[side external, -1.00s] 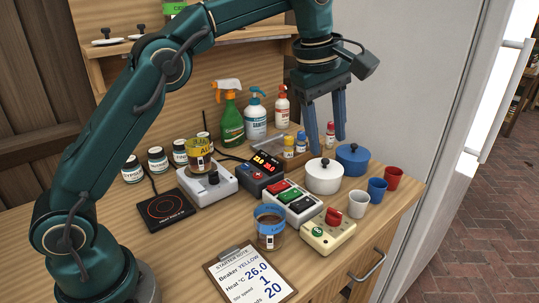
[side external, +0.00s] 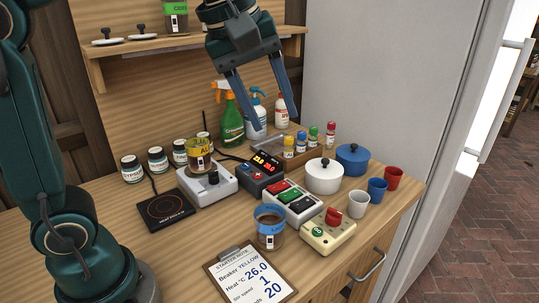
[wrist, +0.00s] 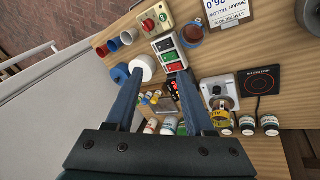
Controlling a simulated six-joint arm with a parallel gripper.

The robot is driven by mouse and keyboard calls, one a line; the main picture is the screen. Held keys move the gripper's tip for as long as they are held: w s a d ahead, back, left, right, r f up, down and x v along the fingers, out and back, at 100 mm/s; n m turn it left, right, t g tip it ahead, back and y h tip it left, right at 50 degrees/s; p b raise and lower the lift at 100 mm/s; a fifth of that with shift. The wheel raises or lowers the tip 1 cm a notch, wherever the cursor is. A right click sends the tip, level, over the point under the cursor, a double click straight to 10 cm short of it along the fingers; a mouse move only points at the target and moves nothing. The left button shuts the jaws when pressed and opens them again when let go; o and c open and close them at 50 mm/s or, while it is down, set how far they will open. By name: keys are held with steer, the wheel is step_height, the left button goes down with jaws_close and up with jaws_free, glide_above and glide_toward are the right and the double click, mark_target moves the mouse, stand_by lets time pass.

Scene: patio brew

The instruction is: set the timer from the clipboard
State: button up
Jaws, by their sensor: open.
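The clipboard (side external: 246,276) lies at the table's front edge; its note reads Beaker YELLOW, Heat 26.0, a speed of 1 and, on a partly cut-off line, 20. It also shows upside down in the wrist view (wrist: 232,12). A dark box with lit red digits (side external: 266,163) and small buttons stands mid-table; I cannot tell whether it is the timer. My gripper (side external: 268,114) is open and empty, high above the back of the table, over the bottles.
A yellow-banded beaker (side external: 199,155) stands on a grey knobbed unit (side external: 208,184). A blue-banded beaker (side external: 270,230), a cream box with a red switch (side external: 327,232), pots (side external: 323,178), cups (side external: 376,190) and a black hotplate (side external: 165,208) crowd the table. Spray bottles (side external: 231,120) stand behind.

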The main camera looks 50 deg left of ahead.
steer(key=s+a+f+m, duration=0.2)
steer(key=s+f+m, duration=0.9)
steer(key=s, duration=0.2)
steer(key=w+a+r+n+g+y, duration=0.1)
steer(key=w+a+r+n, duration=0.25)
steer(key=w+a, duration=0.5)
steer(key=w+a+f+n+g, duration=0.1)
steer(key=a+f, duration=0.1)
steer(key=a, duration=0.1)
steer(key=w+a+f+n+g, duration=0.1)
steer(key=w+a+f, duration=0.1)
steer(key=a+f, duration=0.1)
steer(key=w+a+f+n+g, duration=0.1)
steer(key=a+f+n, duration=0.1)
steer(key=a+f, duration=0.1)
steer(key=shift+w+a+f+h, duration=0.25)
steer(key=shift+w+a+h, duration=0.1)
steer(key=shift+a, duration=0.1)
steer(key=shift+s+a+f+g, duration=0.2)
steer(key=shift+a+f+g, duration=0.05)
steer(key=shift+g, duration=0.05)
